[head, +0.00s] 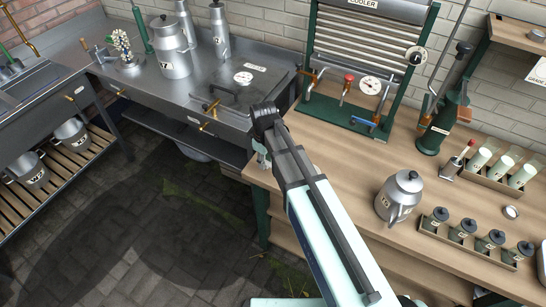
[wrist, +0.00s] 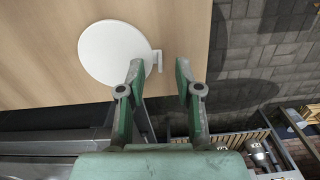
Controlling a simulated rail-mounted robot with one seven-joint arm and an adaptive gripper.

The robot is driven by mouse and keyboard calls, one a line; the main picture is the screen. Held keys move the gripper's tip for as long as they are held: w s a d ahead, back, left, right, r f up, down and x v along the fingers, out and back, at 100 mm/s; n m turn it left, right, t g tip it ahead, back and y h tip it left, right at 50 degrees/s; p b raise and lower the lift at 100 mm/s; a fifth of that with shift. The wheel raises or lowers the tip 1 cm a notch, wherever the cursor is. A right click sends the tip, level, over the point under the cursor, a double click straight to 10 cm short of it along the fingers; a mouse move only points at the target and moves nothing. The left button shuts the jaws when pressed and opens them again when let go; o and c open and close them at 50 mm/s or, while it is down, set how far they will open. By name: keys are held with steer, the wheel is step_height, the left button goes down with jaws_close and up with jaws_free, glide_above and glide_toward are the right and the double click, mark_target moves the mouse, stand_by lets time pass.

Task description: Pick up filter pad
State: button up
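The filter pad (wrist: 112,52) is a flat white disc with a small pale tab (wrist: 156,60) at its right edge, seen in the wrist view. It lies on a light wooden surface, close to that surface's edge. My gripper (wrist: 159,68) is open, with its two green fingers apart. In the picture the tab shows in the gap between the fingertips, and the left finger overlaps the disc's right edge. I cannot tell how high the fingers are above it.
The wooden counter (head: 330,150) holds a silver can (head: 398,196), a rack of dark-lidded jars (head: 460,230) and a green cooler stand (head: 365,70). A steel bench (head: 190,95) with several cans stands to the left. Stone floor (head: 130,215) lies between, clear.

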steer(key=shift+f, duration=0.9)
jaws_close()
steer(key=shift+r, duration=0.2)
